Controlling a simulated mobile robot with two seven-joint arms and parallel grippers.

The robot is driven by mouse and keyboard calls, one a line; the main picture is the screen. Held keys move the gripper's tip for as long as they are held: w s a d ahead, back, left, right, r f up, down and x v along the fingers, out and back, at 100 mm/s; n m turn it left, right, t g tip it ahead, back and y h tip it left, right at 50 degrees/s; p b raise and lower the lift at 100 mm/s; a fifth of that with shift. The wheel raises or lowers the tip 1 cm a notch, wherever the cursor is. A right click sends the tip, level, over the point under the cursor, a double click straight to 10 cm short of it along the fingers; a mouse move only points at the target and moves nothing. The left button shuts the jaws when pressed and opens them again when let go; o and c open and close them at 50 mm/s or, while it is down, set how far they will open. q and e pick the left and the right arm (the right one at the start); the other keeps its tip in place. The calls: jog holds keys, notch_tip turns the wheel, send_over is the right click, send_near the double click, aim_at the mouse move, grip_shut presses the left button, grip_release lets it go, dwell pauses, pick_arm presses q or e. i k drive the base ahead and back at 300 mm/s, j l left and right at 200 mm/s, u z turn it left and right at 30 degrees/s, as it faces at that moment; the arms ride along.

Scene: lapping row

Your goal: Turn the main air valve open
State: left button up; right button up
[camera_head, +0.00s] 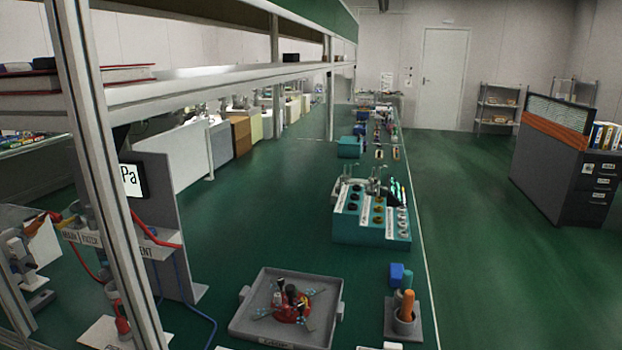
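An air panel stands at the left, partly behind a grey upright post. Its white label strip (152,243) carries small words that seem to read MAIN, FILTER and VENT. Near the MAIN label is a small red part (54,215), which may be the main valve's handle; its turn position is too small to tell. A display (132,180) showing "Pa" is on the grey board (160,210) above the strip. Red and blue hoses run from the panel. Neither of my grippers is in view.
A grey tray (245,330) holding a red round piece is on the green bench at front centre. A teal rack (370,236) with several knobs stands behind it, and a grey holder (404,328) at right. The metal post (100,190) partly blocks the panel.

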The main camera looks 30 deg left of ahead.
aim_at(76, 218)
jog(key=u, duration=2.2)
jog(key=j+z, duration=0.1)
jog(key=i+j, duration=0.05)
jog(key=j, duration=0.05)
